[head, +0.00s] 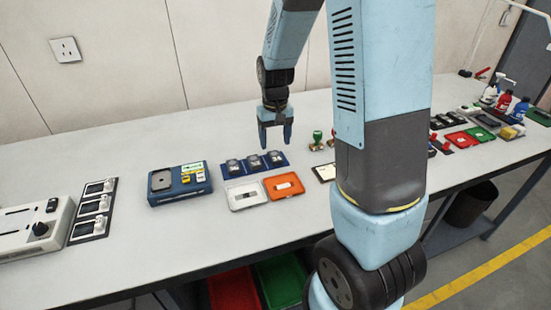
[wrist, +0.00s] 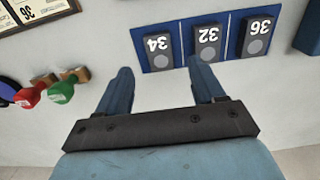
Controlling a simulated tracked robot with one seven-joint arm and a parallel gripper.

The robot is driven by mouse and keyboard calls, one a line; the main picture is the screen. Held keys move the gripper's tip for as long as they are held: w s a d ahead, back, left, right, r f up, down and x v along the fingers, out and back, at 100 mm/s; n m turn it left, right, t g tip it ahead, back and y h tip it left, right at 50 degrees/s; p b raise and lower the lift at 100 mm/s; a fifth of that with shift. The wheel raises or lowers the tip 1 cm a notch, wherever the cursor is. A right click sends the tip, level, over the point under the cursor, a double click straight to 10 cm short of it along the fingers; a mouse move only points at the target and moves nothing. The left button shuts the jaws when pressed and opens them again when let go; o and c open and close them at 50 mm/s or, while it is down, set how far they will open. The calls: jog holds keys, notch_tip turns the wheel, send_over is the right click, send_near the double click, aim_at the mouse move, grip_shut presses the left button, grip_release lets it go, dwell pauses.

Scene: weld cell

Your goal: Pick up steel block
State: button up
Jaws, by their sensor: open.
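My gripper (head: 276,140) hangs above the bench behind a blue holder (head: 228,174), open, with nothing between its fingers. In the wrist view, my gripper (wrist: 162,70) has its fingers apart over bare bench, and the holder shows at the top. Three dark grey blocks sit in the holder, marked 34 (wrist: 158,45), 32 (wrist: 207,38) and 36 (wrist: 256,32). In front of the holder, a pale grey tray (head: 236,207) holds a small dark grey piece (head: 245,196), and an orange tray (head: 297,182) holds a small white piece (head: 284,187). I cannot tell which piece is the steel block.
A red stamp (wrist: 30,96) and a green stamp (wrist: 60,93) stand beside my gripper. A blue device (head: 180,185) is left of the trays. Bottles and coloured trays crowd the bench's far right. The bench (head: 190,130) behind the device is clear.

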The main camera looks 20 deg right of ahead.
aim_at(275, 155)
jog(key=shift+w+f, duration=0.1)
jog(key=shift+f, duration=2.7)
jog(key=shift+c, duration=0.4)
grip_shut()
